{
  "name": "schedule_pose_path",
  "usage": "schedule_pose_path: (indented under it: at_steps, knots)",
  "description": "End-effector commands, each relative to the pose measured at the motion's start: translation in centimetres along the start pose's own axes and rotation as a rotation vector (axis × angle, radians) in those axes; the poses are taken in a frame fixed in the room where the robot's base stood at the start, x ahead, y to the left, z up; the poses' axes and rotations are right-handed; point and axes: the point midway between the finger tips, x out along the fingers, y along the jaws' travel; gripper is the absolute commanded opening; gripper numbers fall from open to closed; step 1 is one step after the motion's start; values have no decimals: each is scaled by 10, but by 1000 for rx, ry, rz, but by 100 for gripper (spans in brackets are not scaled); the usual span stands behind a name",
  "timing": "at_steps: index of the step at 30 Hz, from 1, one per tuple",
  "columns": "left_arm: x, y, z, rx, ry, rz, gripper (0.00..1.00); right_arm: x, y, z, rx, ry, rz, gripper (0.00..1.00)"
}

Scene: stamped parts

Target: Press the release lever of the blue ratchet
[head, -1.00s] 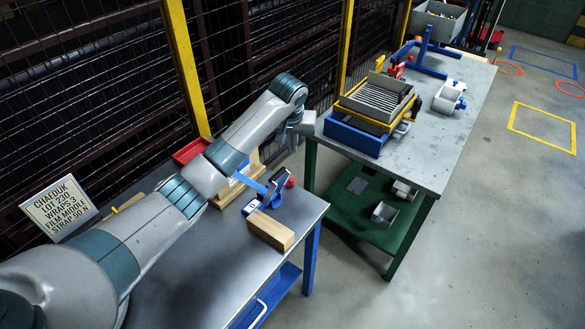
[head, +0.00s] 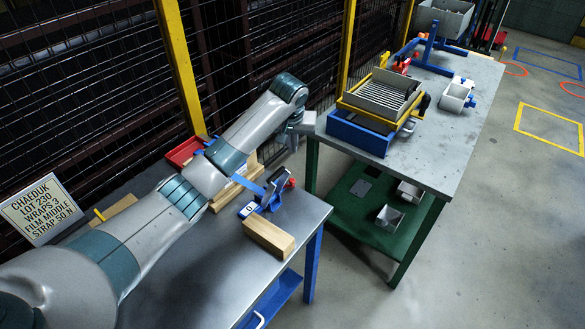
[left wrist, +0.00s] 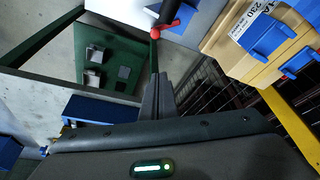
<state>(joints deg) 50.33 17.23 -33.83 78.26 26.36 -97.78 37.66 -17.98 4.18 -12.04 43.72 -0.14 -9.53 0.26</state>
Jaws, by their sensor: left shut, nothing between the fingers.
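The blue ratchet (head: 271,191) stands on the near table with its dark handle tilted up and a blue strap (head: 247,184) running from its left. A red knob (head: 291,183) shows at its right side. My left gripper hand (head: 301,123) is above and beyond the ratchet, apart from it in the head view. In the left wrist view the left fingers (left wrist: 157,85) are shut and empty. A red part (left wrist: 167,13) shows beyond their tips; I cannot tell if they touch it. The release lever cannot be told apart clearly. My right gripper is not in view.
A wooden block (head: 268,237) and a small counter marked 0 (head: 249,210) lie close to the ratchet. A red tray (head: 185,150) is behind. A second table holds a blue and yellow sieve stack (head: 357,135). Mesh fencing stands behind the near table.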

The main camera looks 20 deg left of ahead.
Motion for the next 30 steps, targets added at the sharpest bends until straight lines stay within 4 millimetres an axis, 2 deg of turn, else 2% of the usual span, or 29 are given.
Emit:
schedule_pose_path:
  at_steps: [8,21,30]
  knots:
    - [13,0,0,0,-3,-1,0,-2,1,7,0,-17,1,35]
    - [75,0,1,0,-3,-2,0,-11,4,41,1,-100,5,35]
    - [100,0,2,0,-1,-1,0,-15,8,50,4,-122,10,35]
